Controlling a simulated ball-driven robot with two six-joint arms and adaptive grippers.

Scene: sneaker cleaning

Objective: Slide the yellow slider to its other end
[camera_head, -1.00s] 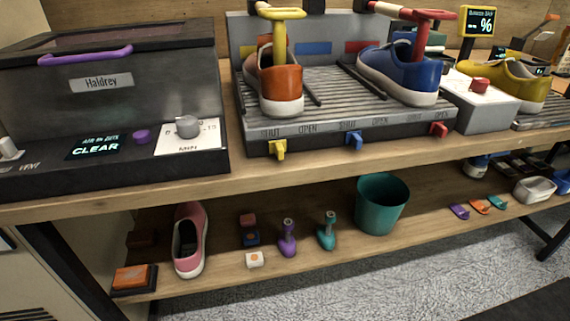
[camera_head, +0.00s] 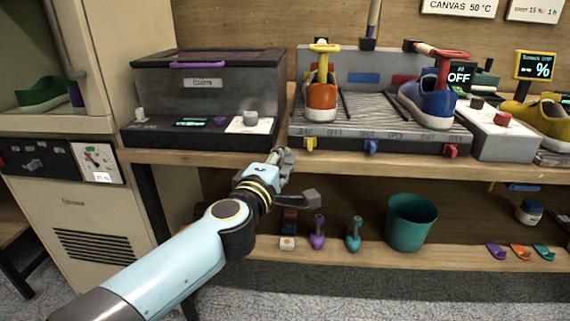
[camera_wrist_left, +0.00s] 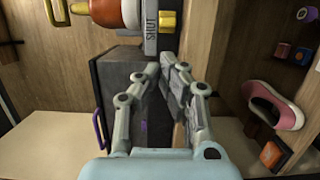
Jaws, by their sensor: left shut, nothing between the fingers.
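The yellow slider (camera_head: 310,144) is a small knob on the front face of the ribbed cleaning stand (camera_head: 420,148), at the left end beside the SHUT label. It also shows in the left wrist view (camera_wrist_left: 168,20), just beyond my fingers. My left gripper (camera_head: 287,155) is shut and empty, to the left of the slider and slightly lower, in front of the gap between the grey box and the stand. Its fingers come together in the left wrist view (camera_wrist_left: 168,68), apart from the slider. My right gripper is not in view.
A blue slider (camera_head: 371,147) and a red slider (camera_head: 451,151) sit farther right along the same face. An orange sneaker (camera_head: 321,100) stands above the yellow slider. The grey lidded box (camera_head: 160,92) is to the left. A shelf with a teal bucket (camera_head: 411,222) lies below.

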